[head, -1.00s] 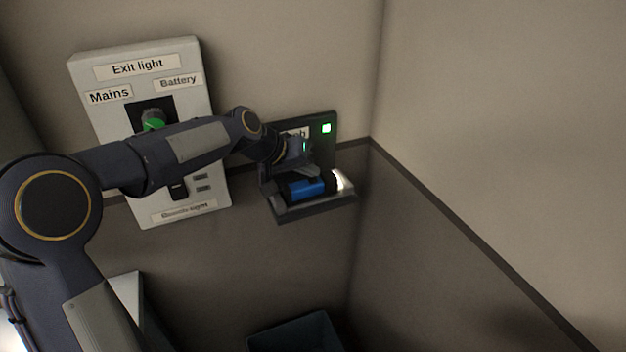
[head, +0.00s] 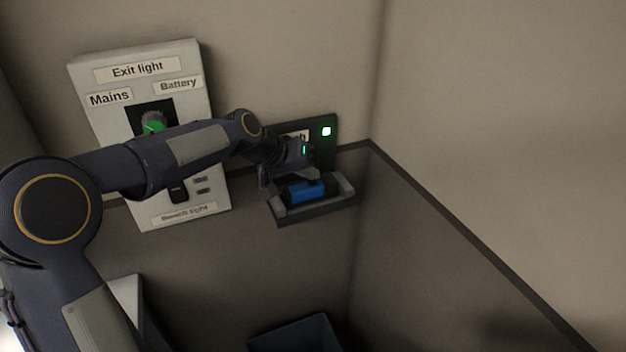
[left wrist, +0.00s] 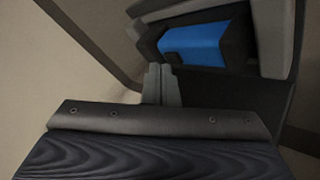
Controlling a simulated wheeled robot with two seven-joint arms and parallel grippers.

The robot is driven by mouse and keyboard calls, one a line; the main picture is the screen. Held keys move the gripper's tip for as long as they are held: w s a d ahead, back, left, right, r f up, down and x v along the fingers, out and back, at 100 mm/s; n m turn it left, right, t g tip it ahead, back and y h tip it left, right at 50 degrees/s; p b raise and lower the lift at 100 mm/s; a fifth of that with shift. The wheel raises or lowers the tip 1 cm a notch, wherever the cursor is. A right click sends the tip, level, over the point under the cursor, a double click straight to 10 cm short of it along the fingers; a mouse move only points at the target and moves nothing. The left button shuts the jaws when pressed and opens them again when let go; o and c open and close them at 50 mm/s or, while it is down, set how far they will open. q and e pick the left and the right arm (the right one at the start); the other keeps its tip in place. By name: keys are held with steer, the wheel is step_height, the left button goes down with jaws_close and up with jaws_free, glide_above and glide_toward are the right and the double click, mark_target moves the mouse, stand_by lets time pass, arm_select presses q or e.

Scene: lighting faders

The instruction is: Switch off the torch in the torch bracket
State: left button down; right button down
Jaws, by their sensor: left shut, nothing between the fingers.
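The blue and black torch (head: 307,191) lies in the dark grey torch bracket (head: 300,212) on the back wall. No light shows at its lens end now. In the left wrist view the torch's blue body (left wrist: 195,45) shows just beyond the fingertips. My left gripper (head: 305,170) is over the torch, close to the bracket's back plate. Its fingers (left wrist: 162,80) are shut together and empty. I cannot tell whether they touch the torch. Part of the torch and the bracket's label are hidden behind my gripper. My right gripper is not in view.
The white Exit light panel (head: 190,60) with a green-marked knob (head: 153,124) is left of the bracket, partly behind my left arm. A small lit indicator (head: 326,131) is on the bracket plate. A dark bin (head: 295,335) stands below. The right wall is bare.

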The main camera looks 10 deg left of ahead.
arm_select(q)
steer(key=shift+r, duration=0.25)
steer(key=shift+r, duration=0.1)
step_height(320, 180, up, 6)
steer(key=p, duration=0.4)
steer(key=shift+p, duration=0.4)
steer(key=s+a+y, duration=0.1)
steer(key=s+a, duration=0.3)
steer(key=s, duration=0.6)
steer(key=s+a+y, duration=0.1)
steer(key=s+a, duration=0.2)
steer(key=s, duration=0.7)
steer(key=s+f, duration=0.4)
steer(key=s, duration=0.3)
steer(key=s+f+n+g, duration=0.1)
steer(key=s+f, duration=0.3)
steer(key=s, duration=0.4)
steer(key=shift+s+a+f+y, duration=0.15)
steer(key=shift+s+a+y, duration=0.1)
steer(key=shift+a+y, duration=0.15)
